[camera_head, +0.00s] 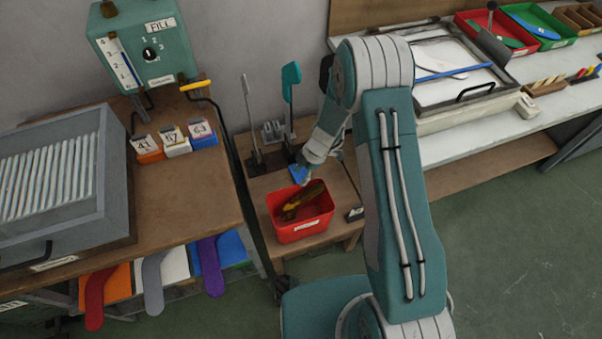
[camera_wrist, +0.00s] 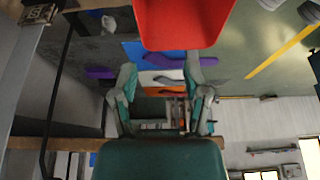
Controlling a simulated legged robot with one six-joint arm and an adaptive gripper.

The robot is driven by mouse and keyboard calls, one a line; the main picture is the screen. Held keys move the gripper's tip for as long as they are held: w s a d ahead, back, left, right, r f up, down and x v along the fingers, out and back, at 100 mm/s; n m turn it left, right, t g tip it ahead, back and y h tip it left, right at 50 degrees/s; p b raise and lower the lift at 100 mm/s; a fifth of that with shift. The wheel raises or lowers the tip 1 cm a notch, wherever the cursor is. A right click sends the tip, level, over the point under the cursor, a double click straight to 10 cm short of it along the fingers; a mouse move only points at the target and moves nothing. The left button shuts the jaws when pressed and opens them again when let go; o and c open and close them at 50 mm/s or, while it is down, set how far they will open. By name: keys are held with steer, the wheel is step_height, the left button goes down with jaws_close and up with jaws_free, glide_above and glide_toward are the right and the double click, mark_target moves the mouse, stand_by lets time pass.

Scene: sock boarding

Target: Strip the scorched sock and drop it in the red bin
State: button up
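The red bin (camera_head: 303,228) stands on a low wooden stand between the two benches. A dark brown and yellowish sock (camera_head: 303,200), apparently the scorched one, lies inside it, slanting toward the rim.
A left bench carries a grey ribbed box (camera_head: 60,190), a teal dial unit (camera_head: 145,50) and numbered blocks (camera_head: 175,143). A right bench (camera_head: 460,145) holds a framed tray (camera_head: 450,75) and red and green trays. Green floor is open at right.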

steer(key=v, duration=1.2)
steer(key=shift+f, duration=0.1)
stand_by(0.6)
steer(key=s+d+r+m+t+h, duration=0.15)
steer(key=s+r+m, duration=0.3)
steer(key=r, duration=0.55)
steer(key=s+d+r+m+t, duration=0.1)
steer(key=s+d+r+m, duration=0.3)
steer(key=r, duration=0.6)
steer(key=s+d+r+m+t+h, duration=0.1)
steer(key=s+r+m+t, duration=0.1)
steer(key=s+r+m, duration=0.2)
steer(key=s+d+r+m+t+h, duration=0.1)
steer(key=s+r+m+t+h, duration=0.1)
steer(key=s+r+m, duration=0.3)
steer(key=s+m, duration=0.3)
steer(key=s, duration=0.3)
steer(key=shift+s+m, duration=0.2)
steer(key=shift+m, duration=0.15)
